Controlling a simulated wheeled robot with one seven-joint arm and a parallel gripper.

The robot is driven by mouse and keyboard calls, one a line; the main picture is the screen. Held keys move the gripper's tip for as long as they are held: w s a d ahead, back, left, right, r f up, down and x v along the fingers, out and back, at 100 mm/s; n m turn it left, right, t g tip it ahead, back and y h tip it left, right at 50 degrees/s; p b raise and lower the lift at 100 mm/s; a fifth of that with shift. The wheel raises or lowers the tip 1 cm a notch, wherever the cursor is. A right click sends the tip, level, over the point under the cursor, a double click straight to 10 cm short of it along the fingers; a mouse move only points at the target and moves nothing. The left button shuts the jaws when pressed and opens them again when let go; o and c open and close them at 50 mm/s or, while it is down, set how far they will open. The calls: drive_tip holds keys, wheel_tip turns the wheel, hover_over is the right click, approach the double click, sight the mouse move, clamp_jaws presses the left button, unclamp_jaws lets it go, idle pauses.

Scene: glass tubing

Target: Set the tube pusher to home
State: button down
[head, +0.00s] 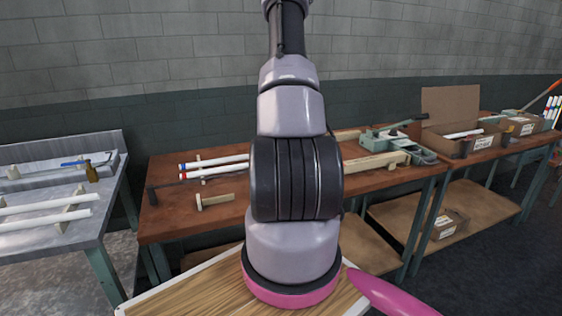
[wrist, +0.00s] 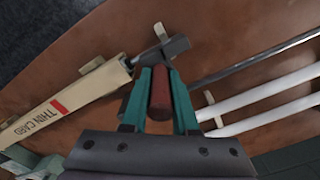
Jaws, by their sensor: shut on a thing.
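In the wrist view my gripper (wrist: 160,78) has its two green fingers closed around a red-brown handle (wrist: 160,95). The handle stands beside a dark grey block (wrist: 172,47), which looks like part of the tube pusher. A long dark rod (wrist: 255,62) runs off to the right from near the block. The block is close to the end of a pale wooden channel (wrist: 75,103) marked "THIN CARD" with a red line. In the head view my arm hides the gripper and handle; the wooden channel (head: 385,163) shows right of the arm.
White tubes (wrist: 262,98) lie near the fingers' right side; tubes (head: 215,167) also show left of my arm on the brown bench (head: 165,225). A green clamp-like device (head: 405,140) and cardboard box (head: 455,110) stand right. A grey table (head: 105,215) with tubes stands left.

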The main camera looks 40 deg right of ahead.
drive_tip(key=shift+s+d, duration=0.1)
drive_tip(key=shift+d, duration=0.3)
drive_tip(key=c, duration=0.7)
unclamp_jaws()
drive_tip(key=shift+r, duration=0.1)
wheel_tip(320, 180, up, 11)
drive_tip(key=shift+f, duration=0.15)
drive_tip(key=shift+a, duration=0.1)
